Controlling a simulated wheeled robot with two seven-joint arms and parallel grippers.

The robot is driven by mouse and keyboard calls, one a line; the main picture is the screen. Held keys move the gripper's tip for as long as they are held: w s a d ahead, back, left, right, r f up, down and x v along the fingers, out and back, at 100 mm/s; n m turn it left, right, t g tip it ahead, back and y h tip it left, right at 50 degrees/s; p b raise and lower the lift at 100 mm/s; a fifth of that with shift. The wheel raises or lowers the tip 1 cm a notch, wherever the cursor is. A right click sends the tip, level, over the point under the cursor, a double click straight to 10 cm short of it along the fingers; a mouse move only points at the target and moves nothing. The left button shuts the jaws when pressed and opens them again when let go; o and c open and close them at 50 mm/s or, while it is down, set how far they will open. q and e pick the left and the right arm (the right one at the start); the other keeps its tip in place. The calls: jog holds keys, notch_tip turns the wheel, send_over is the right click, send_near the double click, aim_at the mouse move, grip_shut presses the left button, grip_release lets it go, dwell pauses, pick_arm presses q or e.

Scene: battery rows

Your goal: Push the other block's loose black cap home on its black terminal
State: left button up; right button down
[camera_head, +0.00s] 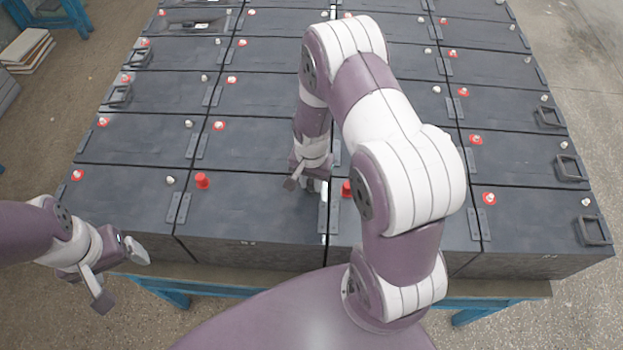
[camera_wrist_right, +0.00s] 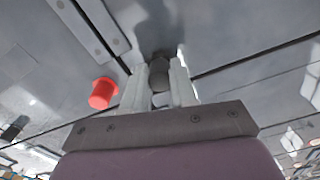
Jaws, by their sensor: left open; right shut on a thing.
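My right gripper (camera_head: 304,184) is low over the right end of the second front block from the left (camera_head: 250,220). In the right wrist view its two pale fingers (camera_wrist_right: 160,88) are shut on a dark cap (camera_wrist_right: 159,70), which stands between them close to the block top. The terminal under the cap is hidden, so I cannot tell how far down it sits. A tall red cap (camera_head: 202,180) stands at this block's left end. My left gripper (camera_head: 120,276) is open and empty, off the front left edge of the blocks.
Another red cap (camera_head: 346,188) stands on the block to the right, partly hidden by my right arm. Rows of dark blocks with red-ringed and bare terminals fill the bench (camera_head: 215,287). Square handles (camera_head: 593,231) rise along the right side. Boards (camera_head: 27,48) lie far left.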

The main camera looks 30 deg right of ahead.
jog(key=shift+f+b, duration=0.3)
jog(key=shift+f, duration=0.15)
dwell(0.3)
jog(key=shift+c, duration=1.7)
grip_release()
jog(key=shift+r+p, duration=3)
jog(key=shift+r, duration=0.55)
